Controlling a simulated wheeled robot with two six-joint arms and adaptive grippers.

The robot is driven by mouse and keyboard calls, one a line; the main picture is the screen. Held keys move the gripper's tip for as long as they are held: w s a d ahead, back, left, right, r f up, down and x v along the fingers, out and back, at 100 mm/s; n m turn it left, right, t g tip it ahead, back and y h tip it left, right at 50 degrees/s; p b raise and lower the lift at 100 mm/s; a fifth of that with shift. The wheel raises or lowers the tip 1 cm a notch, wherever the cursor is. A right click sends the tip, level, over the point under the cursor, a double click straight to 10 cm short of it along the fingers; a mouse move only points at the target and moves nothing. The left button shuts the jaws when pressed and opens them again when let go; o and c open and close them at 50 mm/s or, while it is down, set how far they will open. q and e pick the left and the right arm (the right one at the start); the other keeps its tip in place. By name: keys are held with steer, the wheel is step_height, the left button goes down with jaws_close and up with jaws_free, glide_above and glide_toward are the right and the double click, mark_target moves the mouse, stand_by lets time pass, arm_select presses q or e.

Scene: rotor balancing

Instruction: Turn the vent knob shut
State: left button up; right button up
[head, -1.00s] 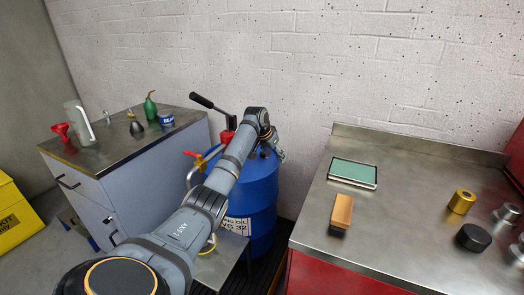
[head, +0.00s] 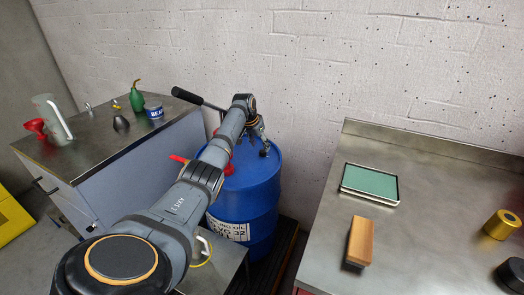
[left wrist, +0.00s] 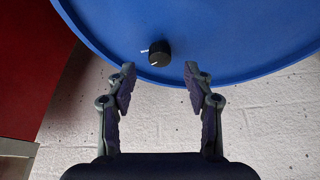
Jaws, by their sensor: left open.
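The blue oil drum (head: 262,185) stands upright between the two benches, and its blue top fills the upper part of the left wrist view (left wrist: 225,40). The vent knob (left wrist: 159,53) is small, round and black with a white pointer line, set on the drum top near its rim. A small white mark lies beside it. My left gripper (left wrist: 156,72) is open and empty. Its fingertips appear on either side of and just below the knob in the wrist view, not closed on it. In the head view my left gripper (head: 260,137) hangs over the drum top's far side. My right gripper is not seen.
A pump with a long black handle (head: 188,96) rises by the drum, partly behind my arm. A red lever (head: 179,158) is at the near side. A steel bench (head: 420,230) is at right, with a green-topped tray (head: 369,183). A brick wall stands behind.

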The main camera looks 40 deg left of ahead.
mark_target(263, 151)
arm_select(q)
steer(key=shift+b+x, duration=0.5)
steer(key=shift+x, duration=1.75)
steer(key=shift+r, duration=0.1)
steer(key=shift+c, duration=0.4)
jaws_close()
